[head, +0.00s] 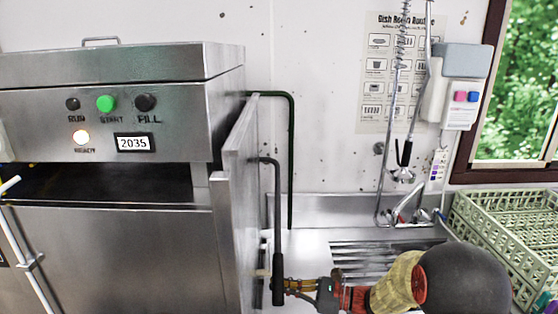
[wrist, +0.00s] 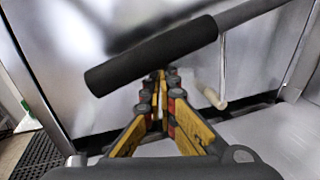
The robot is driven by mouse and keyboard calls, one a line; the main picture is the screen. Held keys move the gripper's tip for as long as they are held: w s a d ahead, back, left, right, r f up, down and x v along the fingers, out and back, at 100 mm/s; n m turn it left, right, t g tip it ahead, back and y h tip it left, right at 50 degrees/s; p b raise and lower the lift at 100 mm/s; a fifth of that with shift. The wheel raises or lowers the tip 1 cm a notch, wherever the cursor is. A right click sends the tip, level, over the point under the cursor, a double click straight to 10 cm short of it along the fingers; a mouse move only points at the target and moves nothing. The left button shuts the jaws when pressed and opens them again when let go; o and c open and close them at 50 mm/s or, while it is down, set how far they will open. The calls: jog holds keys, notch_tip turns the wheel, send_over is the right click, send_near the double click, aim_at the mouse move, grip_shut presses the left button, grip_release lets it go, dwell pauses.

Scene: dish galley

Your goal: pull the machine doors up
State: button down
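The steel dish machine (head: 110,125) fills the left of the head view. Its front door panel (head: 115,250) and side door panel (head: 238,190) show, with a dark gap above the front panel. A bent dark lever with a black grip (head: 278,280) hangs beside the side panel. The black grip (wrist: 150,55) crosses the wrist view at a slant. My gripper (head: 290,287) is at the lower part of this grip. In the wrist view, the gripper's fingertips (wrist: 164,76) are drawn together at the grip's lower edge, partly hidden. I cannot tell whether they touch it.
A steel sink counter (head: 310,243) with a ribbed drainer lies right of the machine. A spray hose and tap (head: 402,165) hang above it. A pale green rack (head: 505,230) stands at the right. A pale peg (wrist: 212,97) lies just beyond the grip in the wrist view.

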jog(key=s+r+p, duration=0.1)
jog(key=r, duration=0.2)
jog(key=s+r+p, duration=0.1)
jog(key=r+p, duration=0.1)
jog(key=r, duration=0.1)
jog(key=s+r+p, duration=0.1)
jog(key=r, duration=0.2)
jog(key=shift+r, duration=0.4)
notch_tip(320, 180, up, 24)
jog(key=p, duration=1.6)
jog(key=w+r+p, duration=0.4)
jog(key=r+p, duration=0.2)
jog(key=r, duration=0.1)
jog(key=w+r+p, duration=0.4)
jog(key=r+p, duration=0.2)
jog(key=r, duration=0.2)
jog(key=s+d+f, duration=0.3)
jog(key=d, duration=0.6)
jog(key=shift+s+d, duration=0.15)
jog(key=shift+d, duration=0.25)
